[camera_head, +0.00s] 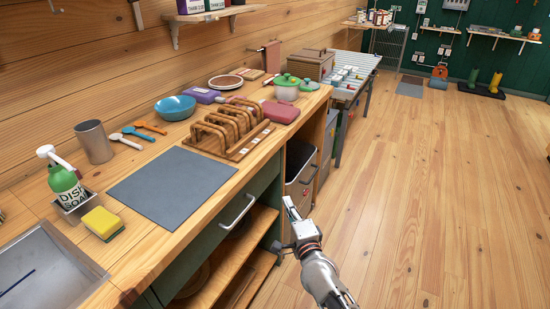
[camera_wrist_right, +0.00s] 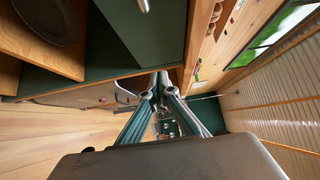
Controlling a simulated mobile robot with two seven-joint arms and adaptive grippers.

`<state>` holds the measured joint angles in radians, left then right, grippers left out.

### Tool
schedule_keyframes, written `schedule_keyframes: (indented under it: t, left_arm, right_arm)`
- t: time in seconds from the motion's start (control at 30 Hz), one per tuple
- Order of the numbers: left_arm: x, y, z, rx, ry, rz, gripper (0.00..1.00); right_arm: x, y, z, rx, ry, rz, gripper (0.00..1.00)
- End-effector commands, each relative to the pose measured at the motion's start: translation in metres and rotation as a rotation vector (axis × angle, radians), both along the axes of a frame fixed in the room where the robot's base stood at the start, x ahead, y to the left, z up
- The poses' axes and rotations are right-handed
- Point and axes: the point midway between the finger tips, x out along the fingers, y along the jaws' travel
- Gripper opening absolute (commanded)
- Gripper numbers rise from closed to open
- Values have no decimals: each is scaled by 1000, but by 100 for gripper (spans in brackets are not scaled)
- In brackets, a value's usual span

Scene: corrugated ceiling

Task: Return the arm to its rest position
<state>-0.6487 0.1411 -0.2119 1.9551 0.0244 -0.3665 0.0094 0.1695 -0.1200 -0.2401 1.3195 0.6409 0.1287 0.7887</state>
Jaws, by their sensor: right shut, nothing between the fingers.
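My right gripper (camera_head: 291,208) is in the head view at the lower middle, at the end of my silver arm. It is in the air in front of the counter's green drawer, to the right of the drawer handle (camera_head: 237,211). In the right wrist view the two fingers of this gripper (camera_wrist_right: 156,84) meet at their tips with nothing between them. My left gripper is not in either view.
The wooden counter (camera_head: 150,235) runs along the left with a grey mat (camera_head: 172,186), a wooden rack (camera_head: 229,129), a soap bottle (camera_head: 65,181) and a blue bowl (camera_head: 175,107). A dark bin (camera_head: 301,163) stands past the drawer. The wooden floor (camera_head: 430,190) at right is clear.

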Motion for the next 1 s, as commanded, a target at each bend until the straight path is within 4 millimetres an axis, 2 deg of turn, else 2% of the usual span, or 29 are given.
schedule_keyframes:
  t: [0.13, 0.23, 0.37, 0.5, 0.7, 0.83, 0.9, 1.0]
  left_arm:
    - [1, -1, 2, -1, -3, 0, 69]
    - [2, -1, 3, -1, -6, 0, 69]
    - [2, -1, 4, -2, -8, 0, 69]
    - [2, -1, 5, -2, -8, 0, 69]
    - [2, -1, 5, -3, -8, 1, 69]
    - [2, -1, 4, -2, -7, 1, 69]
    - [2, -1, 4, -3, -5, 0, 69]
    - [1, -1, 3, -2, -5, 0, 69]
  right_arm:
    - [-10, -3, -9, -50, 7, 7, 0]
    - [-37, -10, -32, -188, 22, 28, 0]
    - [-98, -26, -76, -499, 55, 94, 0]
    - [-174, -46, -117, -877, 82, 201, 0]
    - [-278, -75, -152, -1362, 101, 392, 0]
    - [-323, -90, -159, -1576, 98, 495, 0]
    - [-338, -95, -161, -1648, 96, 532, 0]
    - [-348, -99, -162, -1702, 93, 560, 0]
